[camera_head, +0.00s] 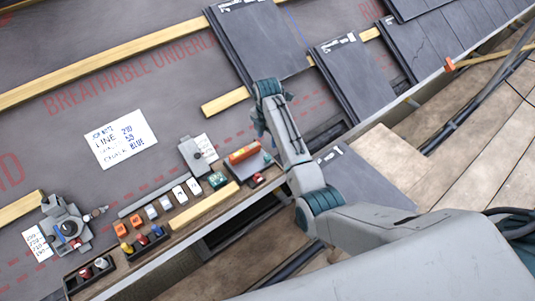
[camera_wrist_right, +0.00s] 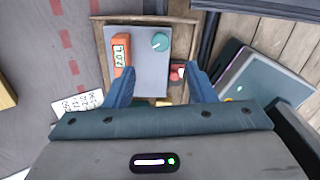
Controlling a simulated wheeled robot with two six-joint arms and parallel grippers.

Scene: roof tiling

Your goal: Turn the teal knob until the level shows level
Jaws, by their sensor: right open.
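The teal knob (camera_wrist_right: 160,41) sits on the right side of a grey plate (camera_wrist_right: 148,78) in the right wrist view. The orange level (camera_wrist_right: 122,55) with a small display lies along the plate's left side; I cannot read its digits surely. The level also shows in the head view (camera_head: 243,152), just left of my right arm. My right gripper (camera_wrist_right: 160,82) is open, its blue fingers spread over the near part of the plate, with nothing between them touching the knob. In the head view its fingers are mostly hidden by the arm. My left gripper is not in view.
A small red item (camera_wrist_right: 177,72) is beside the plate near the right finger. Dark roof tiles (camera_head: 258,42) and wooden battens (camera_head: 110,58) lie beyond.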

